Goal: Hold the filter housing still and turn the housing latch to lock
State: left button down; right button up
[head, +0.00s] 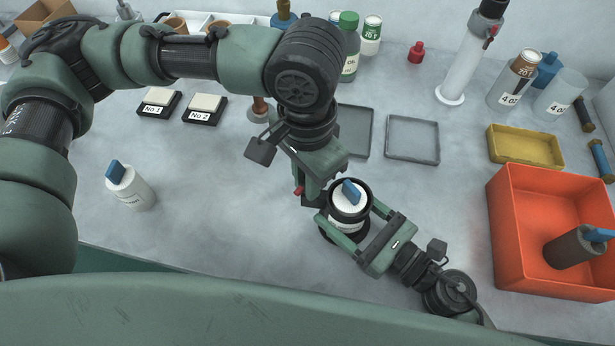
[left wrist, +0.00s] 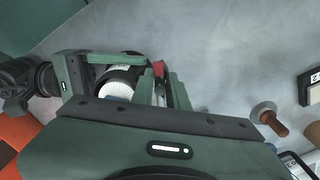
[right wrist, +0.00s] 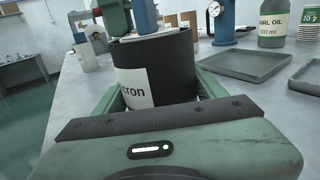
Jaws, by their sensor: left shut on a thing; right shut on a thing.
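The filter housing (head: 349,213), black with a white label, stands upright on the bench with a white top and a blue piece (head: 351,190) on it. My right gripper (head: 352,220) is shut around its body; in the right wrist view the housing (right wrist: 175,70) fills the space between the fingers. My left gripper (head: 312,188) is beside the housing's left side, shut on a small red part (head: 298,190), seemingly the latch. In the left wrist view the red part (left wrist: 158,68) shows at the fingers, next to the housing (left wrist: 120,80). The arm partly hides the latch.
An orange bin (head: 505,235) with a dark cylinder in it stands at the right. A white bottle with a blue piece (head: 132,188) stands at the left. Grey trays (head: 411,155), a yellow tray (head: 535,160) and labelled pads (head: 204,120) lie behind. The left middle bench is clear.

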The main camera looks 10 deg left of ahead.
pick_arm(q)
jog(key=m, duration=0.6)
jog(key=shift+m, duration=0.3)
jog(key=m, duration=0.5)
jog(key=shift+m, duration=0.3)
jog(key=c, duration=1.5)
grip_release()
jog(key=shift+r, duration=0.1)
notch_tip(320, 180, up, 12)
jog(key=shift+f, duration=0.1)
